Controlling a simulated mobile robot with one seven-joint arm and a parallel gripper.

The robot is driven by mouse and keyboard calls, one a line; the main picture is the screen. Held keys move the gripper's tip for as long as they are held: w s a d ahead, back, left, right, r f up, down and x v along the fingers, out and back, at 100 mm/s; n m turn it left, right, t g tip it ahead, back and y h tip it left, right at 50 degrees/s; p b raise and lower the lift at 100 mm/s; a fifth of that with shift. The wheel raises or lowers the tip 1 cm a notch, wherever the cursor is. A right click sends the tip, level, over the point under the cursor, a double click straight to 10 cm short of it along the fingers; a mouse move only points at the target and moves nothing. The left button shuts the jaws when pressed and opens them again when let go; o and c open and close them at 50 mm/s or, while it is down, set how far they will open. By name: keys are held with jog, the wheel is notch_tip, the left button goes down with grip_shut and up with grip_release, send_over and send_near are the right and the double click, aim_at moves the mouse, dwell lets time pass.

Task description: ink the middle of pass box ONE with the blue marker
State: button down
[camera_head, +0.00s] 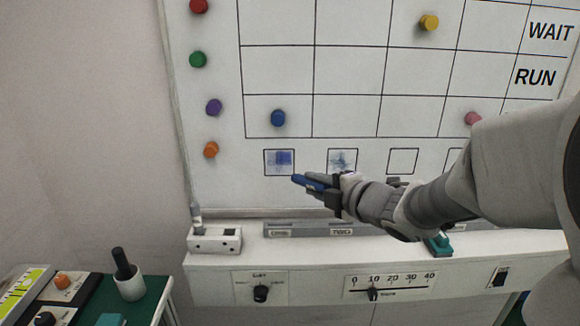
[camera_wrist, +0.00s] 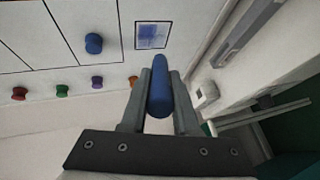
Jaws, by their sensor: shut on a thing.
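The blue marker (camera_head: 305,181) is held in my gripper (camera_head: 326,187), with its end pointing left, just below and right of pass box ONE (camera_head: 279,161). In the wrist view the marker (camera_wrist: 160,85) lies between the two fingers of my gripper (camera_wrist: 161,100), its end pointing at the board. Pass box ONE (camera_wrist: 152,35) is ahead of it. The box has a dark blue patch over its middle and paler blue around it. The marker's end is outside the box outline; whether it touches the board cannot be told.
Pass box TWO (camera_head: 342,162) holds blue scribbles; the box to its right (camera_head: 403,161) is blank. A blue magnet (camera_head: 278,118) sits above box ONE. A ledge (camera_head: 300,230) with labels runs below. A white socket block (camera_head: 214,240) stands at its left end.

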jog(key=w+a+f+p, duration=0.2)
jog(key=a+p, duration=0.1)
jog(key=a, duration=0.4)
jog(key=shift+w+p, duration=0.85)
jog(key=shift+w, duration=2)
jog(key=shift+w, duration=0.8)
jog(key=shift+d, duration=0.1)
jog(key=shift+d, duration=3.65)
jog(key=shift+a+r+b, duration=0.3)
jog(key=shift+a+b, duration=0.15)
jog(key=shift+a, duration=0.55)
jog(key=shift+a+r+b, duration=0.25)
jog(key=shift+a+b, duration=0.15)
jog(key=shift+a, duration=0.6)
jog(key=shift+s+d+r, duration=0.1)
jog(key=shift+d+r, duration=0.15)
jog(key=shift+d, duration=0.75)
jog(key=shift+d+r, duration=0.2)
jog(key=shift+d, duration=0.8)
